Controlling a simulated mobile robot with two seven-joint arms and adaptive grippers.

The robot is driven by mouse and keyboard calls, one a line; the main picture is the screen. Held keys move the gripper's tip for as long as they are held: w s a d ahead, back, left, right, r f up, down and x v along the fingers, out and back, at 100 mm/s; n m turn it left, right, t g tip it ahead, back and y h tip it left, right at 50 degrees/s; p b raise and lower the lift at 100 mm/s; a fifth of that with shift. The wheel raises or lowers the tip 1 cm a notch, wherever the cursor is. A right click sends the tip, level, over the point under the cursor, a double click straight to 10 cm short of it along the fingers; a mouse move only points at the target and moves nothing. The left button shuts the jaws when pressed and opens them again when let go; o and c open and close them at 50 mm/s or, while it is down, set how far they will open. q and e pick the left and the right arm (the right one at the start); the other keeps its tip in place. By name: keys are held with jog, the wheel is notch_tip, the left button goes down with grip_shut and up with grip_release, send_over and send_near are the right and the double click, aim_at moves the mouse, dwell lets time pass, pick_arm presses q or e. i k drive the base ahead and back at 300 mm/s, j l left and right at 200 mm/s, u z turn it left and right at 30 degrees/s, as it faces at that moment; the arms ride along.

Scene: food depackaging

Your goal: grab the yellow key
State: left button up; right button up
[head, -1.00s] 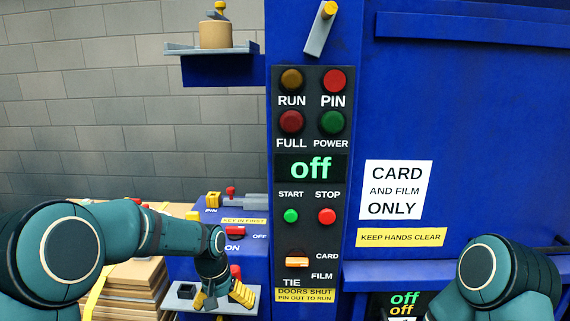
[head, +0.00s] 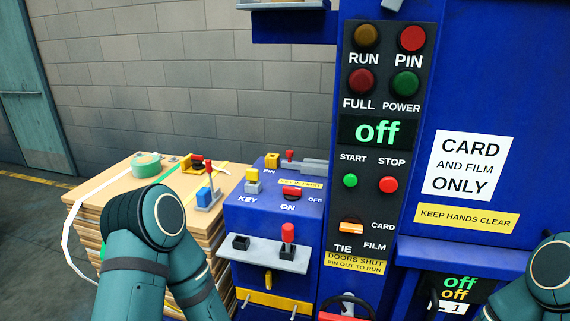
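A small yellow-topped piece (head: 253,176) with a pale lower part stands at the KEY label on the blue control box. A smaller yellow piece (head: 268,281) hangs upright below the grey shelf on the box's front. I cannot tell for sure which of the two is the yellow key. My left arm reaches up at the lower left and bends back down, and its gripper is outside the picture. My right arm shows at the lower right edge, its gripper also outside the picture. No gripper is seen at either yellow piece.
The grey shelf (head: 240,254) carries a black socket (head: 241,242) and a red-topped piece (head: 288,233). A red ON/OFF switch (head: 291,193) is on the box. A stack of boards (head: 120,185) with green tape (head: 147,165) stands left. The panel display (head: 377,132) reads off.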

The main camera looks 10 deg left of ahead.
aim_at(252, 173)
jog(key=j+z, duration=0.15)
jog(key=z, duration=0.35)
jog(key=j+z, duration=0.2)
jog(key=z, duration=0.25)
jog(key=j+z, duration=0.3)
jog(key=j, duration=0.15)
jog(key=k+j+z, duration=0.1)
jog(key=j+z, duration=0.2)
jog(key=j, duration=0.2)
jog(key=k+j, duration=0.1)
jog(key=j, duration=0.2)
jog(key=j+z, duration=0.1)
jog(key=j, duration=0.25)
jog(key=k+j, duration=0.15)
jog(key=j, duration=0.15)
jog(key=z, duration=0.05)
